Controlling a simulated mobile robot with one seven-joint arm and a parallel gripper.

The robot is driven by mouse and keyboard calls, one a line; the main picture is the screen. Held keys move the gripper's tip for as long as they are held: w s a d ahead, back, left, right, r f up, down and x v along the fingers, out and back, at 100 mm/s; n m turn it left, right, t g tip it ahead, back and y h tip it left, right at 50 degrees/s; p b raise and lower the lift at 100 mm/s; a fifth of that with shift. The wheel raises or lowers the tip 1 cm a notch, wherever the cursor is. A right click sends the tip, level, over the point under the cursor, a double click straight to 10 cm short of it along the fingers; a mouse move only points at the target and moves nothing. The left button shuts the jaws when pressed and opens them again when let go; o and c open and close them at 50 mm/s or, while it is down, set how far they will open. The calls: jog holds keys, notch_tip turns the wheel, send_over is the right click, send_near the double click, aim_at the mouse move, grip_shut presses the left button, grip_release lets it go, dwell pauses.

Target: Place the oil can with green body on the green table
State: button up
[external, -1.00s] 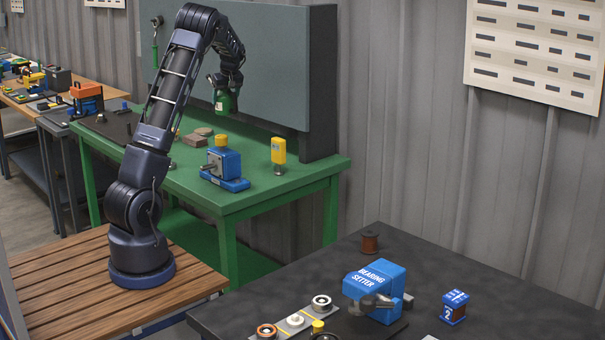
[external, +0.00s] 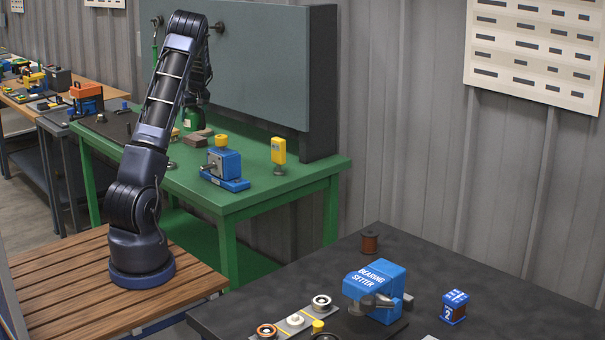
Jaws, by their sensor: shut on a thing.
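The oil can with green body (external: 192,119) is low over the back left part of the green table (external: 265,194), partly hidden behind my arm. I cannot tell whether its base touches the table top. My gripper (external: 196,102) is at the top of the can, shut on it; the fingers are mostly hidden by my arm.
Brown blocks (external: 199,137) lie just right of the can. A grey panel (external: 265,65) rises behind the table. The table's front right corner is clear.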

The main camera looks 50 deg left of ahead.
aim_at(197, 124)
notch_tip(197, 124, down, 12)
jog(key=shift+f, duration=0.1)
dwell(0.5)
jog(key=o, duration=1.2)
jog(key=shift+f, duration=0.1)
jog(key=v, duration=1.2)
